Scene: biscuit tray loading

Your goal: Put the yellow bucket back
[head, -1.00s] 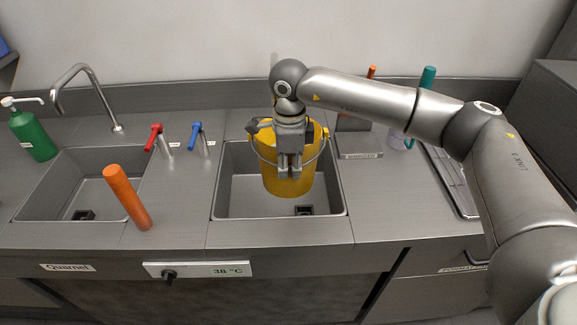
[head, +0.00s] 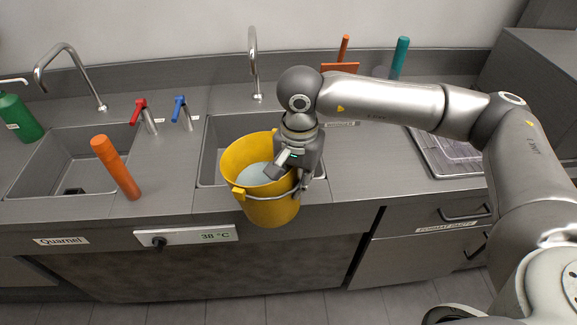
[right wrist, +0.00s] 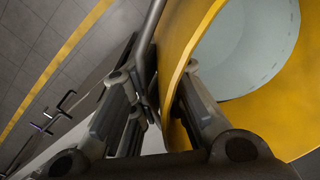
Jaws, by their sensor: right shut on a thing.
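The yellow bucket (head: 268,211) is in the head view, in front of the right sink, overlapping the counter's front edge. It is roughly upright, with pale bluish liquid (head: 256,176) inside. My right gripper (head: 302,184) is at the bucket's right side, shut on it. The exact grip contact is partly hidden. My left gripper is not in view.
The right sink (head: 212,150) is behind the bucket, under a tall tap (head: 254,60). An orange cylinder (head: 117,168) stands at left near the counter edge. Red (head: 142,112) and blue (head: 182,110) valve handles stand between the sinks. Drawers (head: 425,230) are at lower right; floor shows below.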

